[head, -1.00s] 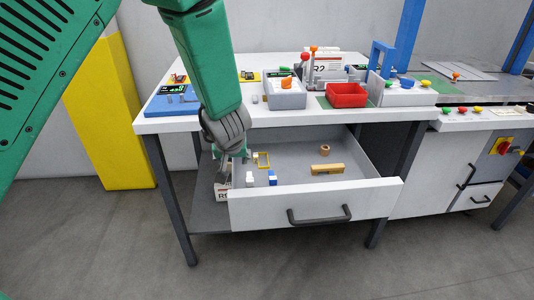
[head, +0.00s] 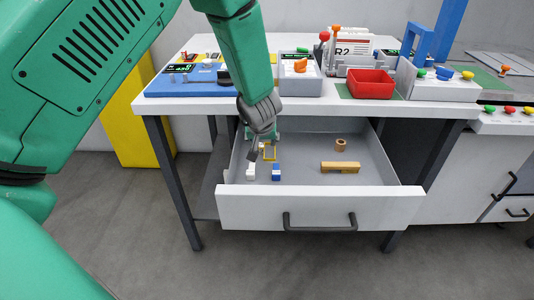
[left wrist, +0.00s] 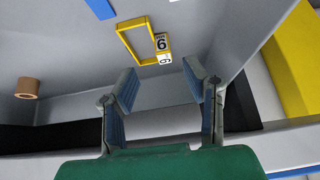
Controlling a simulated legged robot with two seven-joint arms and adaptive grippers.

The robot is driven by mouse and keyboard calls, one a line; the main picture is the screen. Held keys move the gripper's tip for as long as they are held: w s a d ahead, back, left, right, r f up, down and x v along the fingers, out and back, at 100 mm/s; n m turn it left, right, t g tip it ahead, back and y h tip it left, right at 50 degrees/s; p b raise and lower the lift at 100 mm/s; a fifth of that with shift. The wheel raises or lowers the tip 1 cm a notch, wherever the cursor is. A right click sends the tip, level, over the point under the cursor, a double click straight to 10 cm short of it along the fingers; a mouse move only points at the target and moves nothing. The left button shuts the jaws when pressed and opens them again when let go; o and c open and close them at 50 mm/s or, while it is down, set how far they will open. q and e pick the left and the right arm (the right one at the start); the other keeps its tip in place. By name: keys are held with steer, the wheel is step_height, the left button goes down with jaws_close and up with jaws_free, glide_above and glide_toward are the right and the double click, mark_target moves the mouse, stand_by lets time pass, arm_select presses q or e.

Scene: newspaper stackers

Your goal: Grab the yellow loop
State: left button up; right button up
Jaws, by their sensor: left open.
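The yellow loop is a rectangular frame with a small white tag marked 6. It lies in the open drawer (head: 310,208), at its left side in the head view (head: 270,158). In the left wrist view the loop (left wrist: 128,48) is just beyond the fingertips. My left gripper (head: 262,150) reaches down into the drawer beside the loop and partly covers it. In the left wrist view the left gripper (left wrist: 158,77) has its fingers spread, with nothing between them. Contact with the loop cannot be seen. My right gripper is not in view.
The worktop above carries a red bin (head: 371,84) and a blue board (head: 190,82). The drawer walls surround the gripper.

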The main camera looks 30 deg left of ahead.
mark_target(262, 145)
arm_select(q)
steer(key=x, duration=0.2)
steer(key=b+x, duration=0.2)
steer(key=x, duration=0.1)
steer(key=shift+a+f, duration=0.3)
steer(key=shift+a, duration=0.1)
steer(key=shift+d+r, duration=0.15)
steer(key=shift+d, duration=0.1)
jaws_close()
